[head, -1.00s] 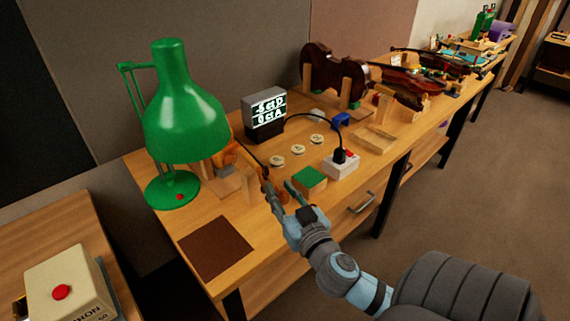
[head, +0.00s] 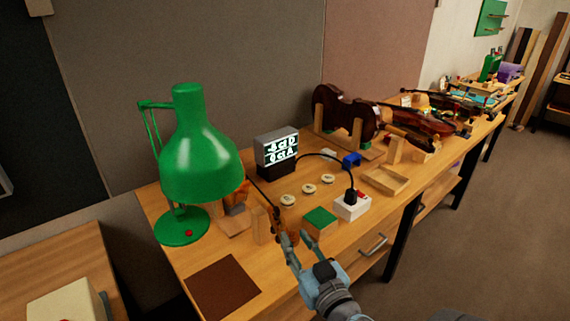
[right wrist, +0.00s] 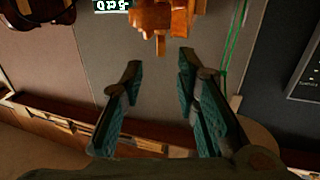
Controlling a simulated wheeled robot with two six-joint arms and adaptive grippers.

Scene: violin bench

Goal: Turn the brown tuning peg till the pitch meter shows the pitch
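My right gripper (head: 297,239) is open and empty at the bench's front edge. In the right wrist view its fingers (right wrist: 160,80) stand apart, just short of an orange-brown wooden head (right wrist: 152,17). A brown piece, apparently a peg (right wrist: 160,45), points from it toward the gap, not between the fingers. My left gripper is not in view.
A green lamp (head: 200,155) stands at the left, a brown mat (head: 223,287) in front of it. A green-topped block (head: 320,217) is close right of the gripper. A white switch box (head: 351,207) and several round discs (head: 308,188) lie behind. Violins (head: 345,110) fill the back.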

